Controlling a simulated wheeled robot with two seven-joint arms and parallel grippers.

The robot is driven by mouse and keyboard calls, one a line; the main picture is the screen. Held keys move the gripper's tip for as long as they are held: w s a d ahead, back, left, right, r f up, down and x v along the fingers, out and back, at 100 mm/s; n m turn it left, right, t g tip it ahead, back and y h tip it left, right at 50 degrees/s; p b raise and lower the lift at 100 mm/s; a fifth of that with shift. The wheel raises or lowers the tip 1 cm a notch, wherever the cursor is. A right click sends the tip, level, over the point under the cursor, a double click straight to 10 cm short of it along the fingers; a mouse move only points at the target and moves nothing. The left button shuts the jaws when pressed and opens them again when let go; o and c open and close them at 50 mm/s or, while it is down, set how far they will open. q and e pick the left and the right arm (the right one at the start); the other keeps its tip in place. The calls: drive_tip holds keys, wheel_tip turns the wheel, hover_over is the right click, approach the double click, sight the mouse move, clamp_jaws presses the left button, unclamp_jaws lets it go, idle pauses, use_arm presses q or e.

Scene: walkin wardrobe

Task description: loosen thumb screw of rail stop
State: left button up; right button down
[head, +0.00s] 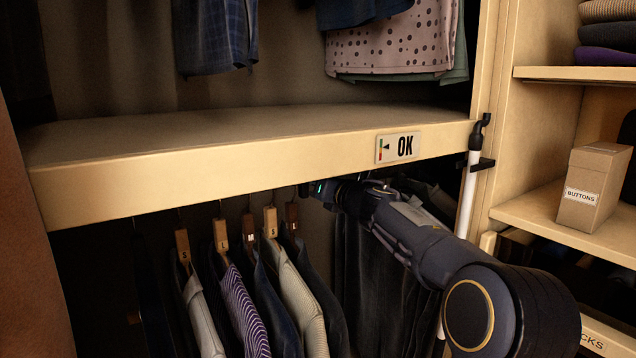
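My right arm reaches in from the lower right, and its dark gripper (314,191) is just under the front edge of the wooden shelf (250,165). The gripper is beside the hangers, to the right of the rightmost one. It is small and dark here, so I cannot tell whether its fingers are open or shut, or whether they touch anything. The rail stop and its thumb screw cannot be made out; the rail itself is hidden behind the shelf edge. My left gripper is not in view.
Several garments (250,300) hang under the shelf on wooden hangers with size letters. Dark trousers (375,270) hang behind my arm. A white pole (467,195) stands at the right upright. A "BUTTONS" box (592,185) sits on the right shelf.

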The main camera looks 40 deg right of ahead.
drive_tip(key=c, duration=1.4)
unclamp_jaws()
drive_tip(key=shift+c, duration=0.2)
